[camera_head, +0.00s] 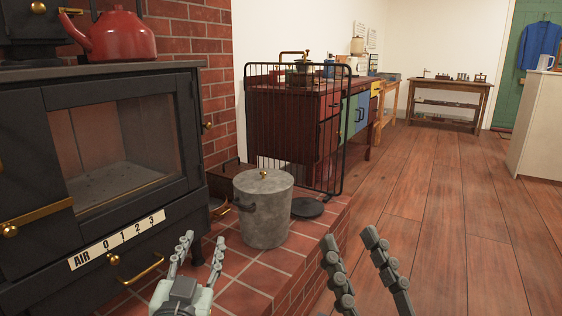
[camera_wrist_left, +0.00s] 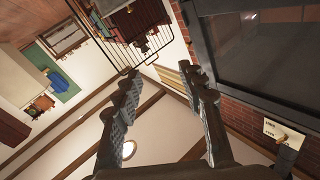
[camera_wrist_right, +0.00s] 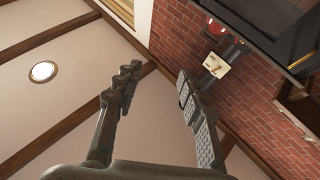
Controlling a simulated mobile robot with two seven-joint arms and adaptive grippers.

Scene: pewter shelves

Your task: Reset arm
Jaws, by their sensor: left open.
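My left gripper (camera_head: 199,258) is at the bottom of the head view, in front of the stove and over the brick hearth. Its two fingers are apart with nothing between them, also in the left wrist view (camera_wrist_left: 163,105). My right gripper (camera_head: 354,250) is at the lower middle of the head view, right of the hearth's edge and over the wooden floor. Its fingers are apart and empty, also in the right wrist view (camera_wrist_right: 155,95). Both grippers point upward, and neither touches anything that I can see.
A black stove (camera_head: 60,180) with a red kettle (camera_head: 118,38) on top stands at the left. A grey lidded bin (camera_head: 264,215) stands on the brick hearth (camera_head: 250,268), beside a black wire guard (camera_head: 330,130). The wooden floor (camera_head: 450,230) at the right is clear.

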